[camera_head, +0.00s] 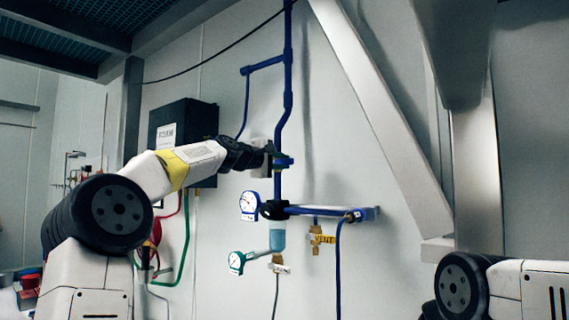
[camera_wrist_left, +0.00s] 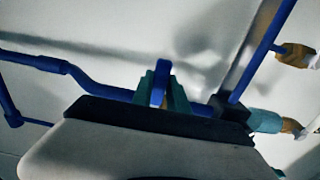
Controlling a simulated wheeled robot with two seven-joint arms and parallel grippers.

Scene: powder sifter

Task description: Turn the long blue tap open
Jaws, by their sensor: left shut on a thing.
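The long blue tap (camera_head: 287,162) is on the vertical blue pipe in the middle of the head view, mostly hidden by my left gripper (camera_head: 270,157). In the left wrist view, the blue tap handle (camera_wrist_left: 159,70) stands up between the two teal fingers of my left gripper (camera_wrist_left: 161,88). The left gripper is shut on the handle. My right arm shows only in part at the lower right of the head view, and its gripper is out of view.
A black box (camera_head: 184,120) hangs behind my left arm. A grey diagonal beam (camera_head: 375,110) stands to the right.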

